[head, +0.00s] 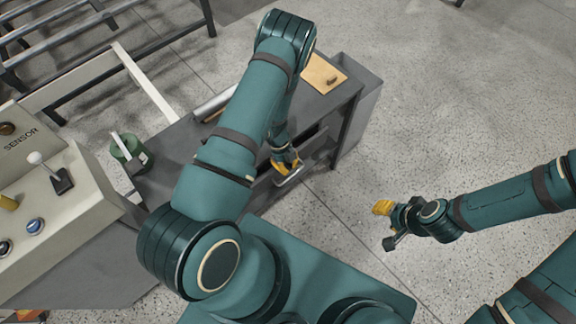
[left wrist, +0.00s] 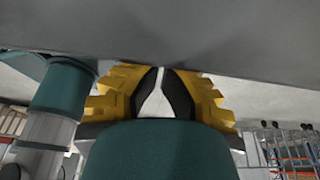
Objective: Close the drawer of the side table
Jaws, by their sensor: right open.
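The dark grey side table (head: 332,112) stands at the upper centre of the head view, partly hidden behind my left arm. Its drawer (head: 318,150) appears pulled out a little at the front, but how far is hard to tell. My left gripper (head: 286,166) is at the drawer front, with yellow fingers. In the left wrist view its fingertips (left wrist: 161,72) come together just below a broad grey surface (left wrist: 160,32); whether they touch it is unclear. My right gripper (head: 384,218) is open and empty over the floor, well to the right of the table.
A tan board (head: 322,74) with a small brown item lies on the tabletop. A grey bin (head: 360,105) stands right of the table. A green can (head: 129,152) and a control console (head: 60,215) are at left. The floor at right is clear.

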